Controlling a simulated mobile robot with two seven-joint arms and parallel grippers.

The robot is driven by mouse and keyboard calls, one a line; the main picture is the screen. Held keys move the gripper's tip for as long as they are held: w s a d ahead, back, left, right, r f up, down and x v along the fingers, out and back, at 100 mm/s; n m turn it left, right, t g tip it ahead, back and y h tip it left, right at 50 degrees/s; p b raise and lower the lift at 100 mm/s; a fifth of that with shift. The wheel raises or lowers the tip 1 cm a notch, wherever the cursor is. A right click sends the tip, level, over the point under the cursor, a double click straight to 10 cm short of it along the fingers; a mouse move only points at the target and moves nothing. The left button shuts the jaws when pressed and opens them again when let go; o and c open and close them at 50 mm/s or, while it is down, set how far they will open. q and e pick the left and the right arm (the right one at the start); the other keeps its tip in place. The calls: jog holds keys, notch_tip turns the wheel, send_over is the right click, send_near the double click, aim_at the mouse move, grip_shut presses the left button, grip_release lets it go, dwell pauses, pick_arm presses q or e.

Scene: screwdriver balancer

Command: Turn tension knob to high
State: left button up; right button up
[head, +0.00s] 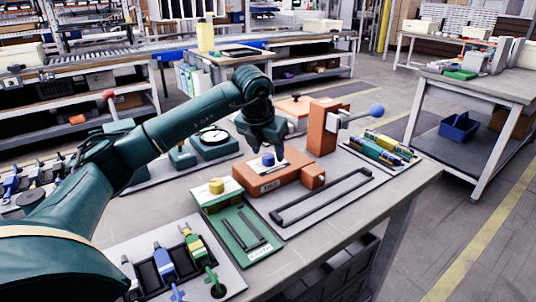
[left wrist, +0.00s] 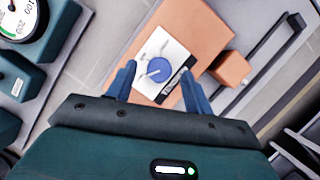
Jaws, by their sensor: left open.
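The tension knob (head: 268,160) is a round blue knob on top of an orange block (head: 262,182) in the middle of the bench. In the left wrist view the knob (left wrist: 159,69) sits on a white label plate (left wrist: 172,55). Its white mark lies toward the lower left; the small print around it is too small to read surely. My left gripper (head: 264,148) points down right above the knob. In the left wrist view its blue fingers (left wrist: 159,73) are spread, one on each side of the knob, with gaps showing. My right gripper is not in view.
An orange upright block (head: 322,128) with a blue-balled lever (head: 376,111) stands behind right. A dark frame-like handle (head: 322,199) lies in front. A green fixture with a yellow knob (head: 216,186) is at left front. A round dial gauge (head: 215,138) stands behind left.

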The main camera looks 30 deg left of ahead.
pick_arm(q)
jog(key=shift+x, duration=0.75)
jog(key=shift+c, duration=0.4)
jog(key=c, duration=0.9)
